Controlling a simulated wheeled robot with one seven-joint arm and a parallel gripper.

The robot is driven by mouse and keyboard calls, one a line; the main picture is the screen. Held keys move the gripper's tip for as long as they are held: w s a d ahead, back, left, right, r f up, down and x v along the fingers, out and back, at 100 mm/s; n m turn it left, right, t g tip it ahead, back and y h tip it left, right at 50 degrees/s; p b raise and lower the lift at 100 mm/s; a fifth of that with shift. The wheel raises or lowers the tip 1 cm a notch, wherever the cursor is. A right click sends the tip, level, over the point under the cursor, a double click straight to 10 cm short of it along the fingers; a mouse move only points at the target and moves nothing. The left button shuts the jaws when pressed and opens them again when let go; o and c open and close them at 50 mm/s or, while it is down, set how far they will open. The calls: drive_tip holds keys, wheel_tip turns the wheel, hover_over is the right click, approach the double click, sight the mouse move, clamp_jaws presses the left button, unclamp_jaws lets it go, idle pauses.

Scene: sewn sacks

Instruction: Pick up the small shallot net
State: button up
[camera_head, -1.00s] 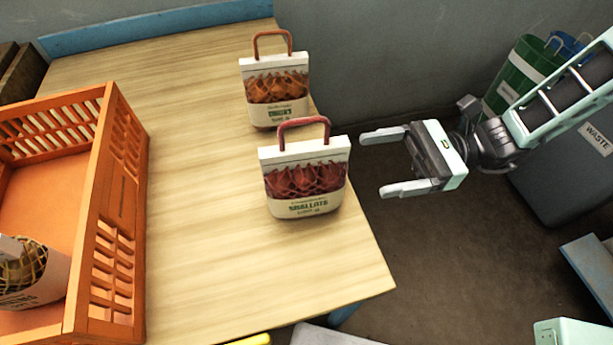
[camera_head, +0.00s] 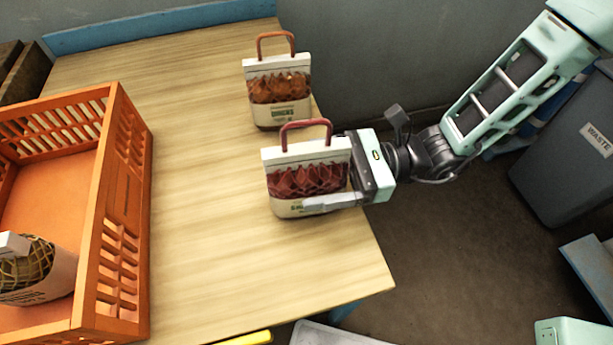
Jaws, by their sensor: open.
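The small shallot net (camera_head: 300,181) stands upright on the table near its right edge. It is a white and dark red net sack with a red loop handle on top. My gripper (camera_head: 318,185) has come in from the right and is open around the sack. One finger lies across the front of the sack near its lower label, and the other finger is hidden behind it. I cannot tell whether the fingers touch it.
An onion net (camera_head: 281,92) with an orange handle stands just behind on the wooden table (camera_head: 210,270). An orange crate (camera_head: 122,200) on the left holds another net sack (camera_head: 38,275). A grey waste bin (camera_head: 570,150) stands right, off the table.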

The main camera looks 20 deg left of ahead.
sight(319, 123)
drive_tip(key=c, duration=1.6)
wheel_tip(319, 123, up, 10)
drive_tip(key=shift+r+p, duration=0.1)
drive_tip(key=shift+p, duration=0.3)
